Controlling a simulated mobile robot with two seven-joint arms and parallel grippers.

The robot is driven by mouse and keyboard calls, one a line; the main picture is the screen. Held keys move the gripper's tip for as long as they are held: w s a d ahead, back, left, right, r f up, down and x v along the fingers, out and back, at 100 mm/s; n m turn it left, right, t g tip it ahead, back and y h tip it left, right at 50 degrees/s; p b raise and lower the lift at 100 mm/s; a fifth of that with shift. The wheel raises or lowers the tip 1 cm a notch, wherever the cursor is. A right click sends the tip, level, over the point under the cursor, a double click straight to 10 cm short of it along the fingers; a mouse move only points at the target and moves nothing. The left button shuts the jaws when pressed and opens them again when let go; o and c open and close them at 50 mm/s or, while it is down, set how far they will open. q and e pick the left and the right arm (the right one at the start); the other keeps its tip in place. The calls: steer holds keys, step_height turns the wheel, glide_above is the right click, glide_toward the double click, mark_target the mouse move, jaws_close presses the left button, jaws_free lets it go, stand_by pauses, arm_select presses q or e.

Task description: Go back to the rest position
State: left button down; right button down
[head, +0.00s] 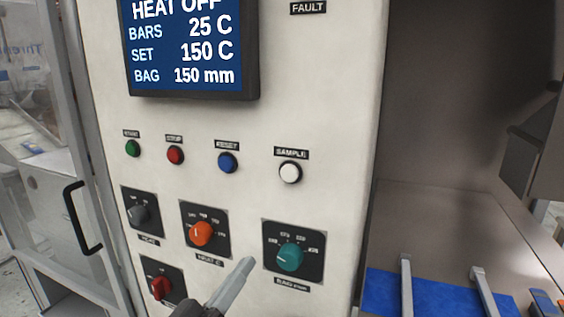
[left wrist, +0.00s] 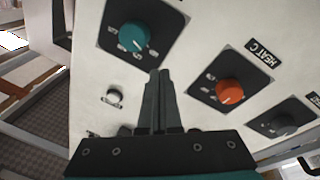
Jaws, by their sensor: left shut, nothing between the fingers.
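My left gripper (head: 247,266) is in front of the lower part of the control panel (head: 330,110), between the orange HEAT C knob (head: 201,234) and the teal BAG knob (head: 290,257). Its fingers are shut with nothing between them. In the left wrist view the shut fingers (left wrist: 158,78) point at the panel between the teal knob (left wrist: 135,36) and the orange knob (left wrist: 229,90). I cannot tell the gap between fingertips and panel. My right gripper is not in view.
A screen (head: 190,50) reads HEAT OFF, BARS 25 C, SET 150 C, BAG 150 mm. Green, red, blue and white buttons (head: 290,172) sit below it. A black door handle (head: 82,218) stands out at left. An open bay with a blue surface (head: 435,292) is at right.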

arm_select(q)
steer(key=s+a+f+m+g+y, duration=0.15)
steer(key=s+f+g, duration=0.25)
steer(key=f, duration=0.4)
steer(key=s+a+f+m+g+y, duration=0.1)
steer(key=s+f+m+g+y, duration=0.2)
steer(key=f, duration=0.5)
steer(key=s+a+f+g+y, duration=0.25)
steer(key=s+f+g, duration=0.2)
steer(key=s, duration=0.25)
steer(key=s+a+f+g+y, duration=0.1)
steer(key=s+a+f+g, duration=0.3)
steer(key=s, duration=0.3)
step_height(320, 180, down, 26)
steer(key=s+b, duration=0.2)
steer(key=s, duration=0.1)
steer(key=s+a+f+g+b, duration=0.1)
steer(key=s+a+f+b, duration=0.1)
steer(key=s+f, duration=1.2)
steer(key=shift+a+f, duration=0.15)
steer(key=shift+a, duration=0.25)
steer(key=shift+s+g, duration=0.1)
steer(key=shift+g, duration=0.15)
